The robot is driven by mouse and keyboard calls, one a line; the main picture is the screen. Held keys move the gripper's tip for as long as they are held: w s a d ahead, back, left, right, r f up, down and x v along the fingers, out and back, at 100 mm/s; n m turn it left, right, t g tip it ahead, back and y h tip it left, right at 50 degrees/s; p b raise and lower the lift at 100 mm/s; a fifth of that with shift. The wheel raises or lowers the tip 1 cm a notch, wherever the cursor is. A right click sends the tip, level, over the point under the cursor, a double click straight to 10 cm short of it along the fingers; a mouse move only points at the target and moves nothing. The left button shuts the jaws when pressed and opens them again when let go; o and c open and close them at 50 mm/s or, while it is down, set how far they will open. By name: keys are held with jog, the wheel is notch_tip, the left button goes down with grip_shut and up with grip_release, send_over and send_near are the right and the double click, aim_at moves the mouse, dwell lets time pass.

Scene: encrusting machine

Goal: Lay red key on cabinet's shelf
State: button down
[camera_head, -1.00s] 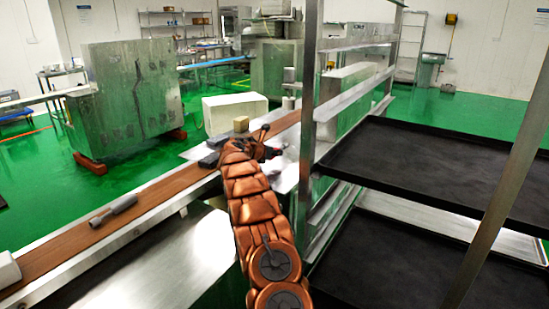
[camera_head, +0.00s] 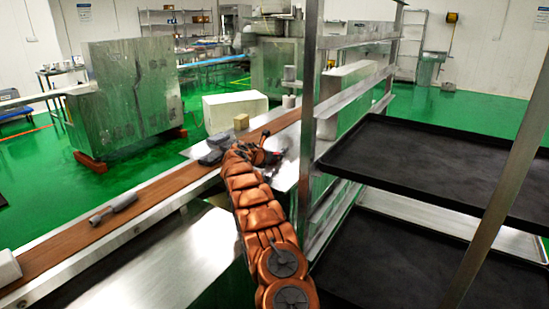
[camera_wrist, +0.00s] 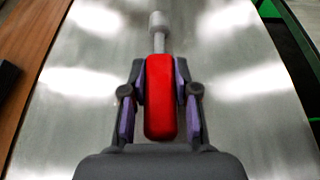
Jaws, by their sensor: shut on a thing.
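The red key (camera_wrist: 161,98) has a red handle and a grey shaft with a pale tip. It lies between the two fingers of my gripper (camera_wrist: 160,85), which is shut on the handle in the wrist view, over a shiny metal surface (camera_wrist: 235,110). In the head view my gripper (camera_head: 272,158) is at the end of my copper arm, over the metal surface beside the conveyor; only a small bit of red shows there. The shelved metal rack (camera_head: 310,100) with black trays (camera_head: 420,160) stands to the right of my gripper. I cannot tell if this rack is the cabinet.
Rack posts stand close to my arm's right. The visible black trays are empty.

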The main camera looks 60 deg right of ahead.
jog(key=shift+f, duration=0.15)
jog(key=c, duration=0.9)
grip_release()
jog(key=shift+o, duration=0.2)
